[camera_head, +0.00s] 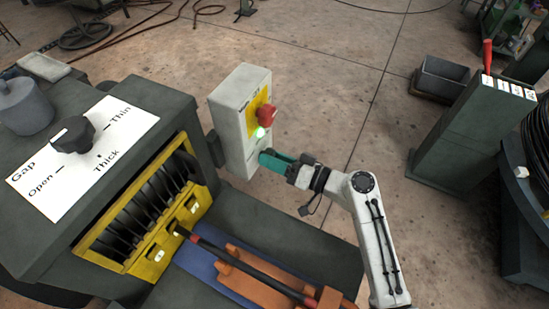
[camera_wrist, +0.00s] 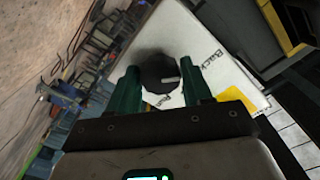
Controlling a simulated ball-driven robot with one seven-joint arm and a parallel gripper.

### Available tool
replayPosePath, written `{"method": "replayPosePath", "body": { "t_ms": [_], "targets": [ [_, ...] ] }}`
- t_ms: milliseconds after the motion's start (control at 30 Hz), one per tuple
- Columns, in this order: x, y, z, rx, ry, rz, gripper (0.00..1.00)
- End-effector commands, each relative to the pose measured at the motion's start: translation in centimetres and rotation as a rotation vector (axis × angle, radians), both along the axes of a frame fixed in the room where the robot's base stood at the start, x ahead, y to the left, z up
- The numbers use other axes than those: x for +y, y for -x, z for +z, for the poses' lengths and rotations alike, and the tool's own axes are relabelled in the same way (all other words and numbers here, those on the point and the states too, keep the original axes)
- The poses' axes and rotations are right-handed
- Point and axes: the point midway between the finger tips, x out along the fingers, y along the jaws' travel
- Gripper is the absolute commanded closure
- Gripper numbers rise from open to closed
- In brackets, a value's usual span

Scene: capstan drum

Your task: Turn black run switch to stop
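The black run switch (camera_wrist: 160,72) is a round knob on a white panel (camera_wrist: 222,62) in the wrist view. Its white mark points to the right in that picture; "Back" and "Run" are printed near it. My gripper (camera_wrist: 158,68) has its two green fingers spread, one on each side of the knob. I cannot tell whether they touch it. In the head view my gripper (camera_head: 265,158) is at the lower front of the pale control box (camera_head: 228,125), and the knob is hidden there.
Above my gripper, the box carries a red button (camera_head: 267,115) on a yellow plate and a lit green lamp (camera_head: 260,132). A dark machine with a Gap knob (camera_head: 72,134) stands left. A black rod (camera_head: 235,262) lies in front.

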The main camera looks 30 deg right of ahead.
Motion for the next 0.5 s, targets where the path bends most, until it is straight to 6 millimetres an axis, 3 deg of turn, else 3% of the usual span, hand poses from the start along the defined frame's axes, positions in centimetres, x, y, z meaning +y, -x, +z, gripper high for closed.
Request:
{"method": "replayPosePath", "body": {
  "t_ms": [333, 500],
  "targets": [
    [-0.02, 0.02, -0.01, 0.000, 0.000, 0.000, 0.84],
    [-0.03, 0.02, 0.00, 0.005, -0.005, -0.001, 0.85]
  ]
}}
